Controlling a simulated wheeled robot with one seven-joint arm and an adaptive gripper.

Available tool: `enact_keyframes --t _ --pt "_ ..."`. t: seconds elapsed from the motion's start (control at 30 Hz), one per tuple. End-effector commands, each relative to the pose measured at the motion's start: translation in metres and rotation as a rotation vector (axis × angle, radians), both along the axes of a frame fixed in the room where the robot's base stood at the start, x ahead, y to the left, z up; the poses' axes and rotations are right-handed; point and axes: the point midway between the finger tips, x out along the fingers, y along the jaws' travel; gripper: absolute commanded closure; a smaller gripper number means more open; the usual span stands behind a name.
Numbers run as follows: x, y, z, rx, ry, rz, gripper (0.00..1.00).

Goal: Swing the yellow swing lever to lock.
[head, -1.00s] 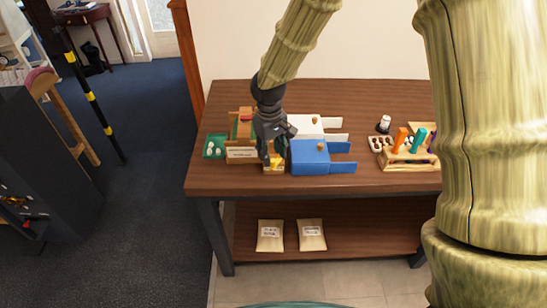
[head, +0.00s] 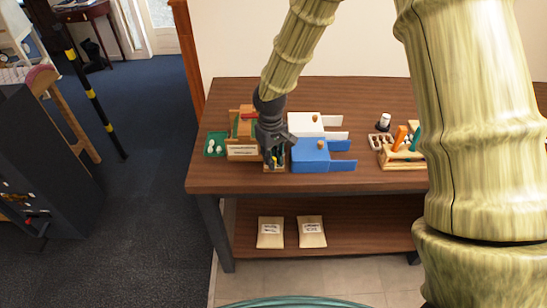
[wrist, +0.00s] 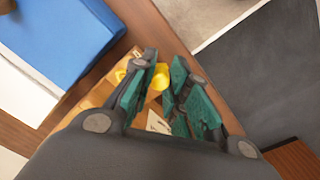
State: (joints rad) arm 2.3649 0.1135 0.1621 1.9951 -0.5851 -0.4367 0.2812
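The yellow swing lever shows in the wrist view (wrist: 160,77), partly behind my left-hand finger. Yellow appears on both sides of that finger. It sits on a small wooden base (wrist: 104,92) with a pale label. In the head view, my gripper (head: 274,163) points down over the small base at the front of the table, left of the blue block, and hides most of the lever. In the wrist view, my gripper's teal-padded fingers (wrist: 165,68) are a narrow gap apart with yellow between their tips. I cannot tell whether they touch the lever.
A blue block (head: 309,157) with side arms stands close on the right, a white one (head: 306,126) behind it. A wooden box (head: 241,153) and green tray (head: 209,151) are on the left. A rack of coloured pegs (head: 395,161) is farther right. The table's front edge is close.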

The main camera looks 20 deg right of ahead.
Motion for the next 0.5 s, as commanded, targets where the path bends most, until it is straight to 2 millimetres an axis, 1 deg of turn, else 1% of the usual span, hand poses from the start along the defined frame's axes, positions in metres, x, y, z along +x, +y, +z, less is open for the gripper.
enact_keyframes --t 0.27,0.5 --pt "0.0009 0.0002 0.0003 -0.001 0.0 -0.016 1.0" --pt "0.0055 0.0034 0.0005 -0.003 -0.002 -0.119 1.0"
